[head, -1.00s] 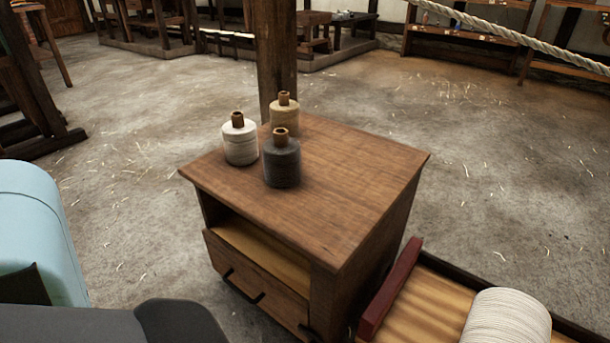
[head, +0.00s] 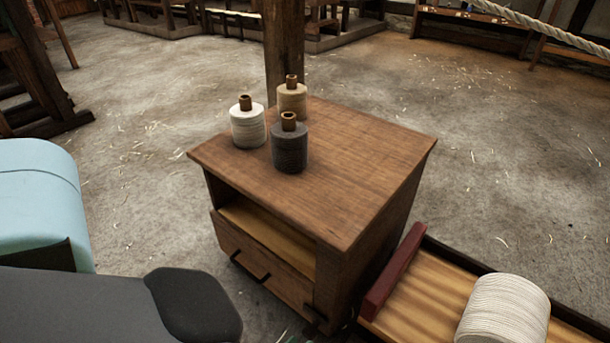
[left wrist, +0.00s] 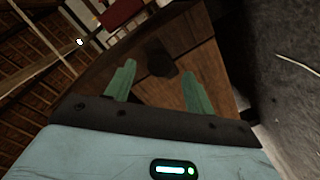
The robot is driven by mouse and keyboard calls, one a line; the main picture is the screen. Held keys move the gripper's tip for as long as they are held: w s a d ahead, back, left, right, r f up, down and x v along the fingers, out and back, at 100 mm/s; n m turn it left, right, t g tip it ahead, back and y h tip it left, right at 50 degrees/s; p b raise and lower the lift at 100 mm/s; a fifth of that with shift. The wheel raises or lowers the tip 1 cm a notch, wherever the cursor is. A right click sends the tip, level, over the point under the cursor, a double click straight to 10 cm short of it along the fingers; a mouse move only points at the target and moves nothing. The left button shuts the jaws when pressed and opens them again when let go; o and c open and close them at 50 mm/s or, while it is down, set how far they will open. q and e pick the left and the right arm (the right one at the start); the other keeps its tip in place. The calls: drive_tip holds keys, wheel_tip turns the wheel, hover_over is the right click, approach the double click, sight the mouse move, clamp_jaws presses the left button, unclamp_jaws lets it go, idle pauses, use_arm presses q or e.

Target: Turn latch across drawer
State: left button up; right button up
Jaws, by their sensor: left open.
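A wooden cabinet (head: 340,185) has an open shelf above a shut drawer (head: 262,265) with a dark bar handle (head: 249,267). A small dark latch (head: 315,316) shows at the drawer's lower right, near the bottom of the head view. In the left wrist view, a dark block that looks like the latch (left wrist: 161,63) sits on the wooden front. My left gripper (left wrist: 158,75) is open, its green fingers apart, with the block appearing between and beyond them. I cannot tell whether they touch it. My right gripper is not in view.
White (head: 247,127), tan (head: 292,101) and dark grey (head: 289,150) spools stand on the cabinet top. A wooden tray (head: 420,300) with a red edge and a white rope roll (head: 505,312) lies to the right. A post (head: 284,45) rises behind the cabinet. Floor is clear beyond it.

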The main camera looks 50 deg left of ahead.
use_arm(q)
drive_tip(key=shift+v, duration=1.4)
